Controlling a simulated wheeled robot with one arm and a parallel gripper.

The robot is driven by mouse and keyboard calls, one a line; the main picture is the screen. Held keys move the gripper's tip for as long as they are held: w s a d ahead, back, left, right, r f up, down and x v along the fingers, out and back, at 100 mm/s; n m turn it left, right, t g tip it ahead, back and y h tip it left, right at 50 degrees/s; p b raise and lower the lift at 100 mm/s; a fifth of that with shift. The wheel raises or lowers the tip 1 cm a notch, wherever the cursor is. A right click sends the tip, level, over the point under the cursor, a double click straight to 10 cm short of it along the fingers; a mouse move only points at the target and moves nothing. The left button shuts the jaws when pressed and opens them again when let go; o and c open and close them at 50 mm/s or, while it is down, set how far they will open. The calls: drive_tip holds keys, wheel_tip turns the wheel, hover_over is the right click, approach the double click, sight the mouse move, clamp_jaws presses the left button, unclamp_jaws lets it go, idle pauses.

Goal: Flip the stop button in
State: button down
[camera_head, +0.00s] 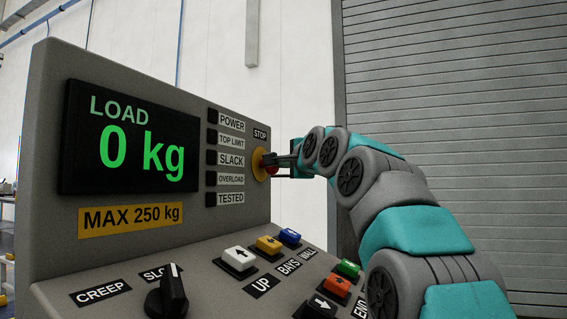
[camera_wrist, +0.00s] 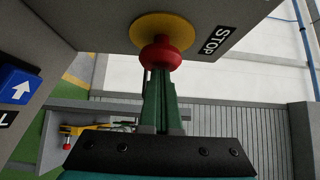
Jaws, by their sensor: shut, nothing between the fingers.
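The stop button is a red mushroom knob (camera_wrist: 161,53) on a yellow round plate (camera_wrist: 162,29), below the STOP label (camera_head: 260,134) on the upright panel of the control box. In the head view the red knob (camera_head: 271,166) is partly hidden by my gripper (camera_head: 276,160). My gripper is shut and empty, with its fingertips at the face of the knob. In the wrist view the closed fingers (camera_wrist: 160,76) meet the knob's front, seemingly touching it. How far the knob is pressed cannot be told.
The sloping desk below carries white (camera_head: 239,258), yellow (camera_head: 269,244), blue (camera_head: 289,236), green (camera_head: 348,267) and red (camera_head: 337,286) keys and a black selector knob (camera_head: 168,295). The display (camera_head: 131,139) reads 0 kg. A grey shutter (camera_head: 455,90) stands behind.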

drive_tip(key=w+d+b+v, duration=0.1)
drive_tip(key=d+v, duration=0.1)
drive_tip(key=v, duration=1.1)
drive_tip(key=shift+d+b, duration=0.25)
drive_tip(key=shift+b, duration=0.1)
drive_tip(key=shift+w+r, duration=0.1)
